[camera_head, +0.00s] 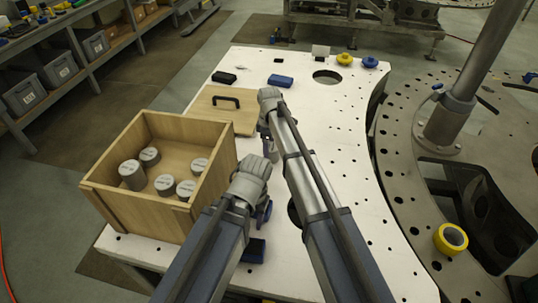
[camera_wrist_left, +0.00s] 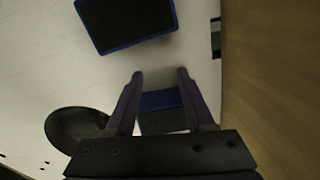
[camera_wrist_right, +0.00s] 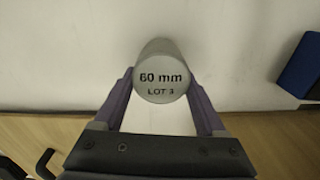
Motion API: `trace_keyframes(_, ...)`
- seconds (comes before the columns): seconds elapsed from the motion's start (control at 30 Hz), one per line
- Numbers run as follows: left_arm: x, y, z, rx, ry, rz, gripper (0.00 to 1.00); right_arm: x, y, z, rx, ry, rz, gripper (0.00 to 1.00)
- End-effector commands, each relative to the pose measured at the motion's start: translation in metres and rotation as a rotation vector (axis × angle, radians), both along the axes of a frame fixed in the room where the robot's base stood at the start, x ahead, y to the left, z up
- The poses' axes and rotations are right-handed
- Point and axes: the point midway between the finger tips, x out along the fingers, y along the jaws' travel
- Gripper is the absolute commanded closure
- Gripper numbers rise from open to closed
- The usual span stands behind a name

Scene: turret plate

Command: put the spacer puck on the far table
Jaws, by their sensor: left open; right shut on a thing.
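My right gripper (camera_wrist_right: 160,100) is shut on a grey cylindrical spacer puck (camera_wrist_right: 162,78), whose end face reads "60 mm LOT 3". Several similar grey pucks (camera_head: 132,175) stand in the open wooden crate (camera_head: 108,202). My left gripper (camera_wrist_left: 160,90) is open and empty, right of the crate, above the white plate; in the head view it is at the crate's right side (camera_head: 265,210).
The white holed plate (camera_head: 335,150) bears a wooden lid (camera_head: 215,115) with a black handle, blue-black blocks (camera_head: 280,81), and yellow (camera_head: 345,58) and blue knobs (camera_head: 370,62). A metal table (camera_head: 365,22) stands beyond a floor gap. A large holed ring (camera_head: 400,150) lies right.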

Motion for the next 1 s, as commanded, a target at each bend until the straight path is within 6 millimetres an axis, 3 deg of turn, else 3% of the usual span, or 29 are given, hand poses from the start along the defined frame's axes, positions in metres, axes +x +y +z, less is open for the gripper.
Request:
trace_keyframes(0.03, 0.0, 0.0, -0.0095, 0.0, 0.0, 0.0, 0.46, 0.0, 0.0, -0.0095, 0.0, 0.0, 0.0, 1.0)
trace_keyframes(0.47, 0.0, 0.0, -0.0121, 0.0, 0.0, 0.001, 0.46, 0.0, 0.0, -0.0121, 0.0, 0.0, 0.0, 1.0)
trace_keyframes(0.5, 0.0, 0.0, -0.0108, 0.0, 0.0, 0.001, 0.46, 0.0, 0.0, -0.0107, 0.0, 0.0, 0.0, 0.23)
trace_keyframes(0.7, 0.0, 0.0, -0.0105, 0.0, 0.0, 0.001, 0.46, 0.0, 0.0, -0.0104, 0.0, 0.0, 0.0, 0.01)
trace_keyframes(1.0, 0.0, 0.0, -0.0094, 0.0, 0.0, 0.001, 0.46, 0.0, 0.0, -0.0093, 0.0, 0.0, 0.0, 0.0)
